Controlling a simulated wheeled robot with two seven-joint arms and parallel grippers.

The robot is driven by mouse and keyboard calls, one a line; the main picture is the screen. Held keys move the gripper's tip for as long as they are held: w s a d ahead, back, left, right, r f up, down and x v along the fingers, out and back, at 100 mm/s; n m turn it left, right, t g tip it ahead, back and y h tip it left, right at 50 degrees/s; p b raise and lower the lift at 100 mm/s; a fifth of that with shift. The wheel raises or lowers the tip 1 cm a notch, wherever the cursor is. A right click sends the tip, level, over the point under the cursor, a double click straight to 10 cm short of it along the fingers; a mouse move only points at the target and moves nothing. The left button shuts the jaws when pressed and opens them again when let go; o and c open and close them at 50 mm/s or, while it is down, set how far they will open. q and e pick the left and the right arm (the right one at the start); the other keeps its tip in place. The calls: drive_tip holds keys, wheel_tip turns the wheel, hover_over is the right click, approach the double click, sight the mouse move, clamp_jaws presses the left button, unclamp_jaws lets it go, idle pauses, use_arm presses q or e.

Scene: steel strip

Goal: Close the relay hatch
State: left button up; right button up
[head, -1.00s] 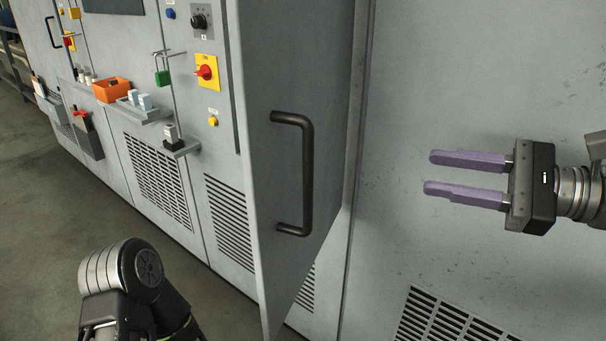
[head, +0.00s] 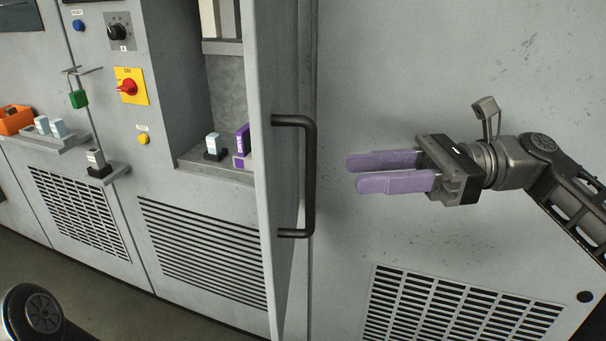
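The relay hatch door (head: 261,92) stands open, swung out from the cabinet and seen nearly edge-on. Its black bar handle (head: 311,178) is on the face turned to the right. To the left of the door the open compartment (head: 189,84) shows, with a purple block (head: 243,141) and a small white-topped relay (head: 214,144) on its floor. My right gripper (head: 351,174) has purple fingers pointing left toward the handle, a short way right of it in the picture. It is open and empty, its fingers seen obliquely. My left gripper is out of view.
Left of the compartment are a red-and-yellow switch (head: 129,87), a black knob (head: 119,32) and a green padlock (head: 78,98). Small ledges hold an orange bin (head: 15,120) and a relay (head: 96,160). A plain panel with a vent (head: 460,305) lies to the right.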

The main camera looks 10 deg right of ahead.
drive_tip(key=a, duration=0.8)
drive_tip(key=shift+w+a+p, duration=0.1)
drive_tip(key=shift+w+p, duration=0.2)
clamp_jaws()
idle(1.2)
